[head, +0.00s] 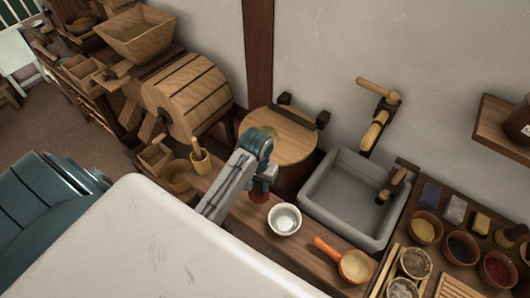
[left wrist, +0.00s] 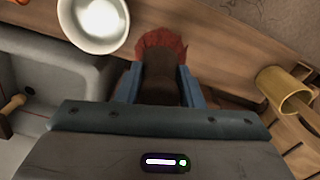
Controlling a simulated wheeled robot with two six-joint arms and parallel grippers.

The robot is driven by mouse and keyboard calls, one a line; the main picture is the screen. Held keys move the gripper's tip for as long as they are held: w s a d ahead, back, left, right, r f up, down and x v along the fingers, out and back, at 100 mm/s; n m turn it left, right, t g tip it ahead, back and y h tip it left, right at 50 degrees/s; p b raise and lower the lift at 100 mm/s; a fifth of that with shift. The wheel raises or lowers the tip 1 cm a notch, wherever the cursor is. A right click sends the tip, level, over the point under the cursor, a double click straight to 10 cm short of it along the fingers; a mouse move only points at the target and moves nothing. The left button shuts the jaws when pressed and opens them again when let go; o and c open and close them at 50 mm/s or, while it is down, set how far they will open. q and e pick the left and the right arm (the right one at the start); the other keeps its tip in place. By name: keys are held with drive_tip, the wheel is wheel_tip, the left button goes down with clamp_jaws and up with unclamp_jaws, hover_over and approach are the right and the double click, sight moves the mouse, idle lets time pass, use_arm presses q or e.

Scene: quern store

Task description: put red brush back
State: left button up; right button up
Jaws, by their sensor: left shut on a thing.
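My left gripper (head: 262,183) reaches over the wooden counter from the left in the head view. It is shut on the red brush (head: 260,193), whose red end shows just below the jaws. In the left wrist view the red bristles (left wrist: 163,44) stick out beyond my two blue fingers (left wrist: 160,88), with a dark brown body between them. The brush is left of a white bowl (head: 284,219) in the head view, apart from it. Whether the bristles touch the counter I cannot tell. My right gripper is not in view.
A grey stone sink (head: 352,201) with wooden taps stands right of the bowl. An orange-handled scoop (head: 352,265) lies in front. A mortar with a pestle (head: 200,160) stands left of my gripper. A round wooden lid (head: 277,136) is behind; bowls of powder (head: 425,228) stand at right.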

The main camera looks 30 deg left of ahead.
sight(257, 191)
use_arm(q)
drive_tip(key=f, duration=0.2)
drive_tip(key=f+p, duration=0.1)
drive_tip(key=shift+s+f, duration=0.35)
drive_tip(key=shift+f, duration=0.05)
drive_tip(key=f, duration=0.2)
drive_tip(key=f+p, duration=0.1)
drive_tip(key=f, duration=0.1)
drive_tip(key=shift+w+f, duration=0.2)
drive_tip(key=shift+f, duration=0.15)
drive_tip(key=o, duration=1.1)
drive_tip(key=shift+f, duration=0.1)
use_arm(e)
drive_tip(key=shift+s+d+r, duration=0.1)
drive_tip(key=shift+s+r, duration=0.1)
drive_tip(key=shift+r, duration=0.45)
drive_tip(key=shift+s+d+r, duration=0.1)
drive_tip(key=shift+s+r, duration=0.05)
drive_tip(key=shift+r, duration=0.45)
use_arm(q)
wheel_tip(257, 191, up, 11)
drive_tip(key=b, duration=0.3)
drive_tip(key=shift+a, duration=0.1)
drive_tip(key=shift+r, duration=0.65)
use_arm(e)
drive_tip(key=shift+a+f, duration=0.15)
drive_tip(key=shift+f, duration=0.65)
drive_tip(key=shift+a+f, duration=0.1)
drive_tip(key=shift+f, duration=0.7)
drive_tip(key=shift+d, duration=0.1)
